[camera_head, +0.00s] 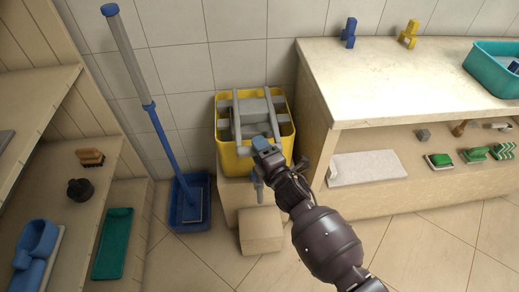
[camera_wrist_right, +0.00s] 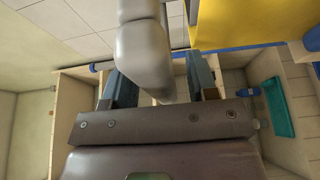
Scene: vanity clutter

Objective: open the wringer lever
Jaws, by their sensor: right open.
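The yellow bucket (camera_head: 226,158) stands on a beige block against the tiled wall, with the grey wringer (camera_head: 250,106) in its top. A grey bar that looks like the wringer lever (camera_head: 272,120) runs down toward the bucket's front right. My right gripper (camera_head: 259,162) is at the bucket's front side. In the right wrist view, the thick grey lever (camera_wrist_right: 143,48) reaches down between the two spread fingers of my right gripper (camera_wrist_right: 162,80). The fingers stand apart around it; contact is not clear. The yellow bucket wall (camera_wrist_right: 245,22) is close by. My left gripper is out of view.
A blue tray (camera_head: 180,217) with a blue-handled mop (camera_head: 160,130) stands left of the bucket. A low beige step (camera_head: 261,231) is in front. A counter (camera_head: 395,85) with shelves stands right, and a wooden shelf (camera_head: 40,110) left. The front floor is clear.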

